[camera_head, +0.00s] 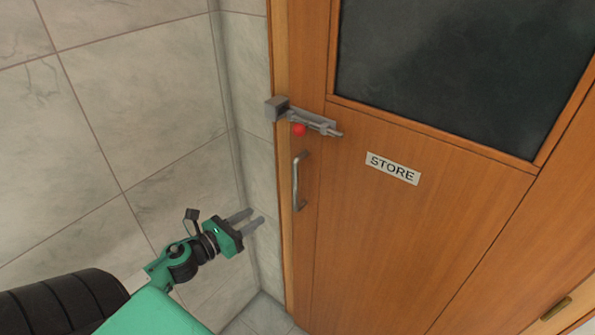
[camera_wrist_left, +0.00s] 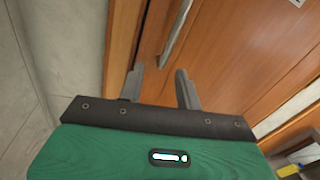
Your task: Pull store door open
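The store door (camera_head: 400,240) is wooden with a dark glass pane and a "STORE" sign (camera_head: 393,168); it looks shut in its frame. A vertical metal pull handle (camera_head: 298,182) sits near its left edge. Above the handle is a grey sliding bolt (camera_head: 312,122) with a red knob (camera_head: 299,130). My left gripper (camera_head: 253,220) is open and empty, to the left of the handle and a little below its middle, apart from it. In the left wrist view the handle (camera_wrist_left: 176,36) shows beyond the two open fingers (camera_wrist_left: 160,85). My right gripper is not in view.
A tiled wall (camera_head: 130,110) stands left of the door and meets it at a corner. The dark glass pane (camera_head: 455,70) fills the upper door. Tiled floor (camera_head: 262,315) shows below. A brass-coloured fitting (camera_head: 556,308) is at the lower right.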

